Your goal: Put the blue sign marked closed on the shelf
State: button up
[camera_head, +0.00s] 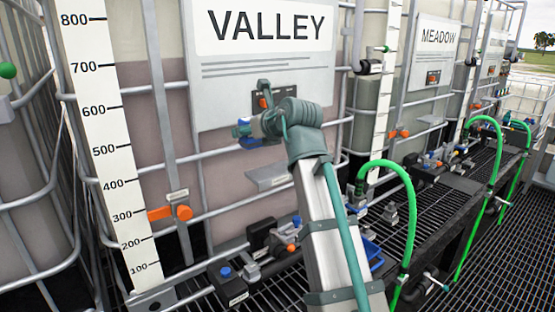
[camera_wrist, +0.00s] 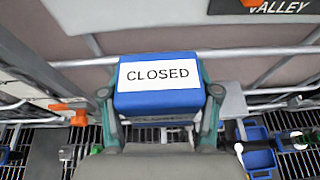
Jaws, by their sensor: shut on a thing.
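My gripper (camera_wrist: 160,93) is shut on the blue sign (camera_wrist: 159,103) in the wrist view, with one teal finger on each side. The sign's white face reads CLOSED, and it is level in that view. In the head view my gripper (camera_head: 246,131) is in front of the tote marked VALLEY, below its big label; only small blue parts show there, and the sign's face is hidden. A small grey shelf (camera_head: 271,178) juts from the tote's cage, below my gripper and apart from it. A grey plate (camera_wrist: 234,106) right of the sign in the wrist view may be this shelf.
Cage bars and the VALLEY label (camera_head: 265,60) are close behind my gripper. An orange valve handle (camera_head: 170,212) is at lower left. A black grated bench (camera_head: 435,205) with fittings and green hoses (camera_head: 410,205) runs to the right. A blue tray (camera_head: 372,252) sits beside my arm.

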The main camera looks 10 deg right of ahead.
aim_at(264, 156)
jog(key=w+d+f, duration=0.2)
jog(key=w+d+f+p, duration=0.1)
jog(key=w+d+f, duration=0.1)
jog(key=w, duration=0.1)
jog(key=w+d+f+p, duration=0.1)
jog(key=w+d+f, duration=0.1)
jog(key=w+f, duration=0.1)
jog(key=shift+w+f, duration=0.1)
jog(key=shift+w, duration=0.05)
jog(key=shift+w+d+f, duration=0.25)
jog(key=shift+w+f, duration=0.05)
jog(key=shift+f, duration=0.15)
jog(key=shift+w+d+f, duration=0.2)
jog(key=shift+w+f, duration=0.05)
jog(key=shift+f, duration=0.15)
jog(key=shift+f+p, duration=0.4)
jog(key=shift+f, duration=1.1)
jog(key=shift+f, duration=0.1)
jog(key=o, duration=1.2)
jog(key=b+v, duration=0.2)
jog(key=v, duration=1)
